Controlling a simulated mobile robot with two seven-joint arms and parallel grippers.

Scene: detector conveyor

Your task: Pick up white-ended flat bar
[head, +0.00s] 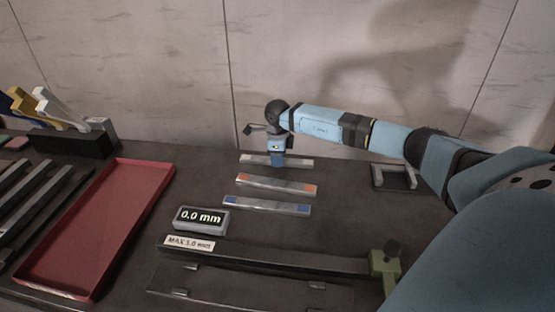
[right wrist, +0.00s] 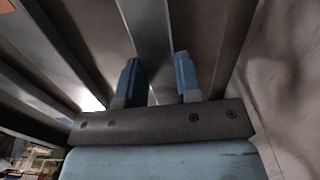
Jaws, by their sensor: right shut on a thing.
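The white-ended flat bar (head: 301,162) lies crosswise at the back of the dark table, farthest of three flat bars. My right gripper (head: 277,161) points down over its middle and is shut on it. In the right wrist view the bar (right wrist: 148,35) passes between the two blue fingers of my right gripper (right wrist: 158,78). I cannot tell whether the bar is touching the table. My left gripper is not in view.
An orange-ended bar (head: 277,185) and a blue-ended bar (head: 266,206) lie nearer. A 0.0 mm display (head: 201,219), a long gauge rail (head: 290,260) and a red tray (head: 160,180) are nearby. A grey bracket (head: 394,177) stands at right, below the wall.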

